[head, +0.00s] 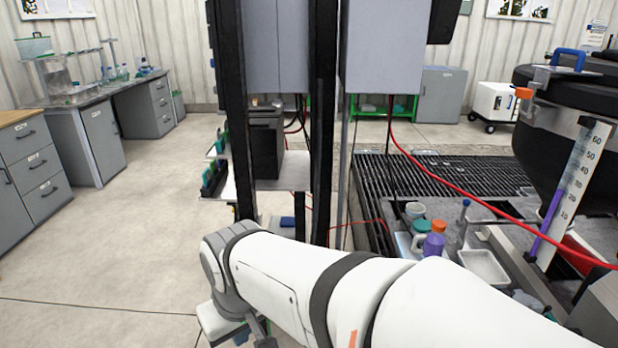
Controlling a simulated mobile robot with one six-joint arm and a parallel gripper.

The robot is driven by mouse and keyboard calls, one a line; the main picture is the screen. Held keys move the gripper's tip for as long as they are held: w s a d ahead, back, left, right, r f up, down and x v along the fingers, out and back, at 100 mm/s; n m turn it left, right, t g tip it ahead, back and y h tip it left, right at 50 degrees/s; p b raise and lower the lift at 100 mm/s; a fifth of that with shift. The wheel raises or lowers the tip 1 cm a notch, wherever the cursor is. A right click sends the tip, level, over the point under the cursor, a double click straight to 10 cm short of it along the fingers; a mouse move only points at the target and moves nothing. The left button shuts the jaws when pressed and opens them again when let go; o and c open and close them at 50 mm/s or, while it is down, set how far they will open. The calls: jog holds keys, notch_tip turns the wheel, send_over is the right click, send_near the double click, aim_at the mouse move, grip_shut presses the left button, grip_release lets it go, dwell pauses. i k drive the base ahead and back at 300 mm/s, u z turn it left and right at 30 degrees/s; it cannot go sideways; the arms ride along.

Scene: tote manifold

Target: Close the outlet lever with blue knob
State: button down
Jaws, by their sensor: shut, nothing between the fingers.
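No outlet lever with a blue knob can be made out for certain in the head view. A small blue-grey cap (466,203) tops an upright post at the right, beside the bottles; I cannot tell if it is a lever knob. A blue handle (568,58) sits on top of the black vessel (540,130) at the far right. An orange knob (523,93) sticks out from a bracket on that vessel. My white arm crosses the bottom of the view and hides what lies behind it. My gripper's fingers are not visible.
Dark uprights with grey cabinets (388,45) stand in the centre. A red hose (440,178) runs right over the floor grating (450,172). A bottle with an orange cap (434,240) and a white tray (483,266) are at the right. Floor at left is clear before the benches (75,130).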

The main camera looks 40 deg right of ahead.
aim_at(461, 222)
jog(key=z, duration=0.5)
jog(key=i, duration=1.35)
jog(key=z, duration=0.9)
jog(key=i, duration=0.2)
jog(key=z, duration=0.3)
jog(key=k, duration=0.7)
jog(key=z, duration=0.2)
jog(key=i, duration=0.75)
jog(key=u, duration=0.05)
